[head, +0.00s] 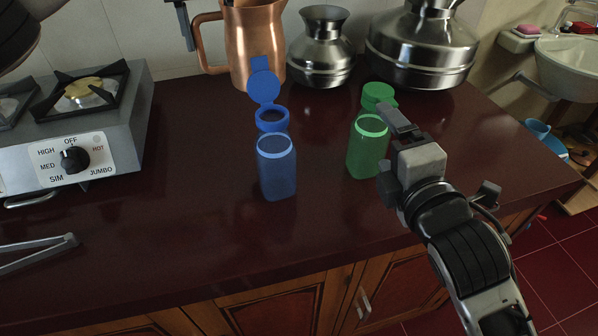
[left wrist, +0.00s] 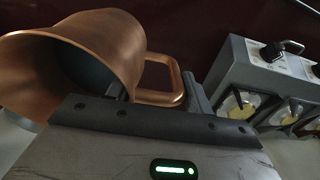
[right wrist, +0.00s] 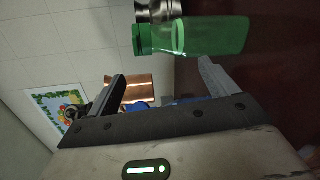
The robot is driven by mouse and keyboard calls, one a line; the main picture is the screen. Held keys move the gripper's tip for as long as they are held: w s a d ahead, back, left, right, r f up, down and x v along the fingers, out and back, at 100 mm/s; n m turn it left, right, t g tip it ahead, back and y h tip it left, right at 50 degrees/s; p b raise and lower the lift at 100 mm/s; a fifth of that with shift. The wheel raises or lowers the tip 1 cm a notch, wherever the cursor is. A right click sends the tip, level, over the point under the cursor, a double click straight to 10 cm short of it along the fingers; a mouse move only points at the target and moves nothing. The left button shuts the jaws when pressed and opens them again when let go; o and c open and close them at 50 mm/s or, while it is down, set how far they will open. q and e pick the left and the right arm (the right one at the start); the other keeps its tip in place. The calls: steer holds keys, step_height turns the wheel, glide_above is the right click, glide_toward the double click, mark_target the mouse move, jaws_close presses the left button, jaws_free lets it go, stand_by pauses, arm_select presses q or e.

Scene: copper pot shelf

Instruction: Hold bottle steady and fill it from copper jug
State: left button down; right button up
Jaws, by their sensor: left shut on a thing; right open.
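The copper jug (head: 240,45) is at the top of the head view, its top cut off. It also shows in the left wrist view (left wrist: 105,45). My left gripper (head: 188,22) is shut on its handle (left wrist: 165,90). I cannot tell whether its base touches the counter. A translucent blue bottle (head: 277,172) stands upright in front of it, with a blue ring and raised cap (head: 263,82) above and behind. A green bottle (head: 366,152) with a green cap (head: 378,93) stands to its right. My right gripper (head: 393,150) is open and empty, close to the green bottle's right side.
Two steel pots (head: 320,50) (head: 423,45) stand at the back. A gas stove (head: 80,125) is at the left, with a metal rod (head: 40,255) in front. The dark red counter (head: 190,215) is clear at front centre. A sink (head: 570,65) is at the far right.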

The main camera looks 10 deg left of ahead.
mark_target(275, 155)
steer(key=s+a+f+n+g+y, duration=0.1)
steer(key=s+a+n+g, duration=0.15)
steer(key=a+n, duration=0.5)
steer(key=s+a+f+n+g, duration=0.25)
steer(key=a+n, duration=0.25)
steer(key=n, duration=0.6)
steer(key=shift+t+y, duration=0.4)
steer(key=shift+t, duration=0.1)
steer(key=x, duration=1)
steer(key=shift+w+a+r, duration=0.1)
steer(key=shift+a+r, duration=0.2)
steer(key=c, duration=1.1)
steer(key=shift+c, duration=0.2)
